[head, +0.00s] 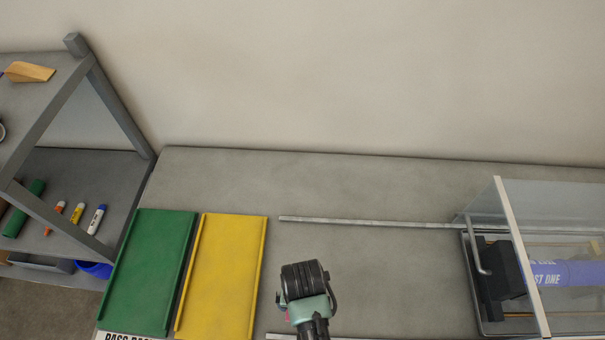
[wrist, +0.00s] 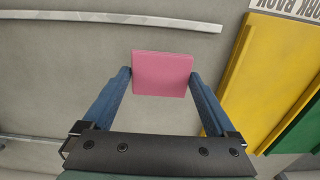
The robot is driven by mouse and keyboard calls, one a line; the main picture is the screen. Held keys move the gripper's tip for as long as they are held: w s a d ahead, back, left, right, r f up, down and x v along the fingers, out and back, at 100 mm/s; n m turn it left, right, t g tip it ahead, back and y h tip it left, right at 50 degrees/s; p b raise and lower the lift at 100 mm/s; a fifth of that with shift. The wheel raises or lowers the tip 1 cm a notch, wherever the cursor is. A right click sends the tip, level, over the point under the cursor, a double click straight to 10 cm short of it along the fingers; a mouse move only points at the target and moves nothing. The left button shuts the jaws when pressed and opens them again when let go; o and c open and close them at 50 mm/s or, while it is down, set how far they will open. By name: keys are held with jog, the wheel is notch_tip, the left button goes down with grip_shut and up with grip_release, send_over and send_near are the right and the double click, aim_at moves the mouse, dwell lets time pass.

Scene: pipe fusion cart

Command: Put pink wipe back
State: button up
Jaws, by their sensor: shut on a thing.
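The pink wipe (wrist: 161,73) is a flat pink pad between the two blue fingers of my gripper (wrist: 162,80) in the wrist view. The fingers are shut on its left and right sides, and it is held over the grey table. In the head view my gripper (head: 304,285) is over the table, right of the yellow tray. There the wrist hides most of the wipe; only a small pink bit shows at its lower left.
A yellow tray (head: 221,275) and a green tray (head: 155,270) lie at left. A grey shelf (head: 95,180) holds several markers (head: 78,213) and a wooden wedge (head: 30,72). A clear-walled case (head: 510,255) with a blue cylinder (head: 565,273) stands at right. A thin rail (head: 370,222) crosses the table.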

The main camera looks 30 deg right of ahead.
jog(key=shift+f, duration=1.95)
jog(key=shift+f, duration=0.1)
jog(key=o, duration=1)
jog(key=shift+c, duration=0.2)
notch_tip(320, 180, up, 12)
jog(key=shift+r, duration=0.15)
